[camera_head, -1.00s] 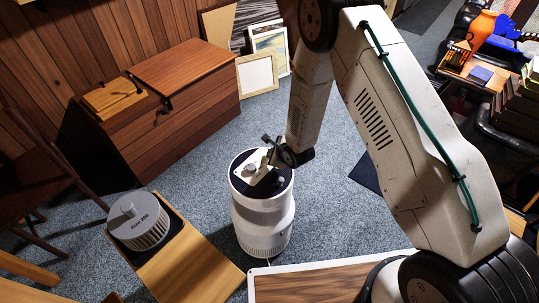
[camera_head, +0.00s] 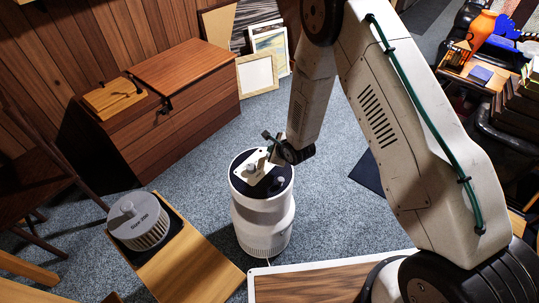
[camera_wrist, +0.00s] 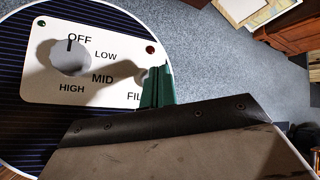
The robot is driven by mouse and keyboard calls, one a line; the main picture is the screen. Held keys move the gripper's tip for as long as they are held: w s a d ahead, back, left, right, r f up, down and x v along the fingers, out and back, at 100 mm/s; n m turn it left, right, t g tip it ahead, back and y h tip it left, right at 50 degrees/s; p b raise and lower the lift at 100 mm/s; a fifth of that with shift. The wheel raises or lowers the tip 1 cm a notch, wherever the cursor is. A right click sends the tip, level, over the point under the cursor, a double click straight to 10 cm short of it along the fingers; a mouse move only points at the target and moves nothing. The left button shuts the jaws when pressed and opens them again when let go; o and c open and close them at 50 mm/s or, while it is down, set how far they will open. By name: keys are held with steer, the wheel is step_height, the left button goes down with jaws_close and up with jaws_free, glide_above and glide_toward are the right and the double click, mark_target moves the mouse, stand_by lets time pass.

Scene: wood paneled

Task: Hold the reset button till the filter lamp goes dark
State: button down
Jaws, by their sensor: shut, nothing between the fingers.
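The air purifier (camera_head: 263,215) is a white cylinder with a dark round top, standing on the carpet. Its white control panel (camera_wrist: 50,93) carries a grey knob (camera_wrist: 70,58), marked OFF, LOW, MID and HIGH, with its mark at OFF. A small dull red lamp (camera_wrist: 150,49) sits at the panel's upper right corner; I cannot tell whether it is lit. My gripper (camera_wrist: 160,70), with green fingers, is shut and empty over the panel's right edge. It covers lettering that starts "FIL". I see no reset button; contact with the panel is unclear.
A grey ribbed filter canister (camera_head: 140,220) stands on a wooden table at the lower left. A wooden chest (camera_head: 175,105) stands behind, with picture frames (camera_head: 257,75) beside it. Open carpet lies around the purifier. A wood-topped surface (camera_head: 310,283) is in front.

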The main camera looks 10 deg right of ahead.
steer(key=shift+r, duration=0.1)
steer(key=shift+r, duration=2.5)
